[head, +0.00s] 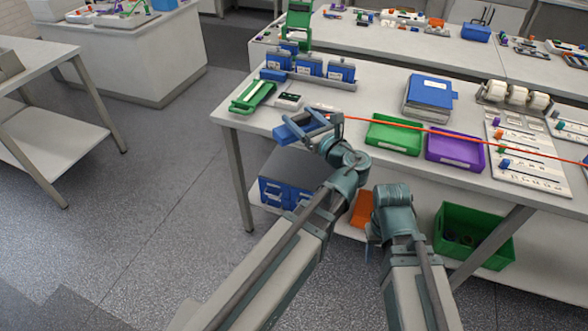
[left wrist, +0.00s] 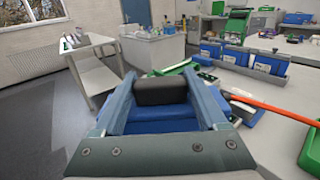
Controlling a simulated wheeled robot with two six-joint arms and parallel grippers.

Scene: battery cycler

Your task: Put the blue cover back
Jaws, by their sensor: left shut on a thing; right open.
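My left gripper (head: 303,124) is shut on a blue cover (head: 290,132) and holds it over the left front edge of the table. In the left wrist view, a black block sits between the fingers of the left gripper (left wrist: 160,86), with the blue cover (left wrist: 162,142) below it. Whether the cover touches the table cannot be told. My right gripper (head: 372,246) is open and low in front of the table; its arm partly hides it. A grey rack (head: 318,81) with several blue units (head: 308,67) stands on the table behind the left gripper.
A green tray (head: 252,96) and a small pale device (head: 289,101) lie near the table's left end. A green bin (head: 394,134), a purple bin (head: 455,148) and a blue box (head: 430,93) stand to the right. An orange-red line crosses the table.

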